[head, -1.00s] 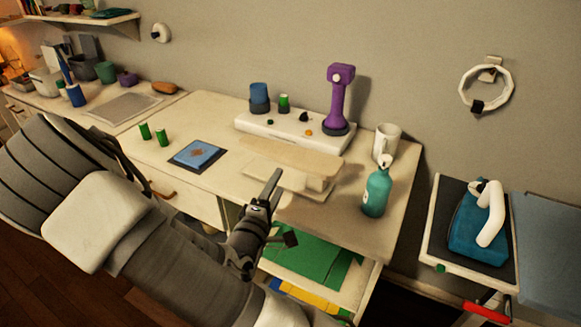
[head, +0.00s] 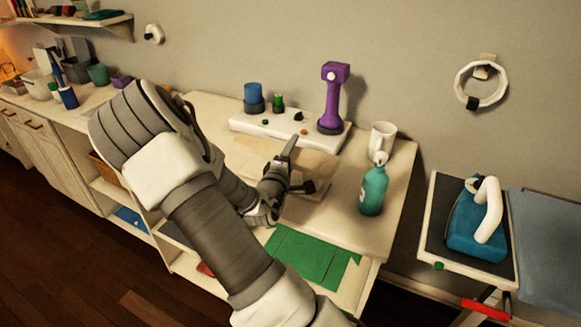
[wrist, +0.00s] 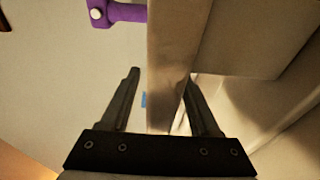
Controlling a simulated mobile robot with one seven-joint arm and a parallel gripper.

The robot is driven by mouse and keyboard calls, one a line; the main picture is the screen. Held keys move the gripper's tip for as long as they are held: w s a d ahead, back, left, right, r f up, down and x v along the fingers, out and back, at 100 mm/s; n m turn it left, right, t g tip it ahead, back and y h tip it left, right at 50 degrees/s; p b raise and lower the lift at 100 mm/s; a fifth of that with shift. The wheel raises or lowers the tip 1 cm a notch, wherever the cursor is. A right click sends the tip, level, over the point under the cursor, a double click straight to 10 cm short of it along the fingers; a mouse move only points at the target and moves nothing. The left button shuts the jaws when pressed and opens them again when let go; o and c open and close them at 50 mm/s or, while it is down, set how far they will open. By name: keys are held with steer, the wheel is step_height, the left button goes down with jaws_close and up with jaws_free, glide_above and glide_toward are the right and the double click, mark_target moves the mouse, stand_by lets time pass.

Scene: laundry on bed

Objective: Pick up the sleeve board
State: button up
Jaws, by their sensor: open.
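The sleeve board (head: 318,166), pale and long with a lower base, stands on the white table, partly hidden behind my arm in the head view. My gripper (head: 290,147) is over the board, with one dark finger showing against it. In the wrist view, my gripper (wrist: 161,76) is open, its fingers apart. The narrow edge of the sleeve board (wrist: 171,60) runs between them, nearer the right finger. I cannot tell whether that finger touches it.
A teal bottle (head: 373,190) and a white mug (head: 383,138) stand right of the board. Behind it, a white tray (head: 265,127) holds a purple upright device (head: 332,98) and small jars. An iron (head: 477,220) sits on a stand at the far right.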

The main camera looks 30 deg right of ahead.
steer(key=shift+w+d, duration=0.35)
steer(key=shift+d, duration=0.05)
jaws_close()
stand_by(1.2)
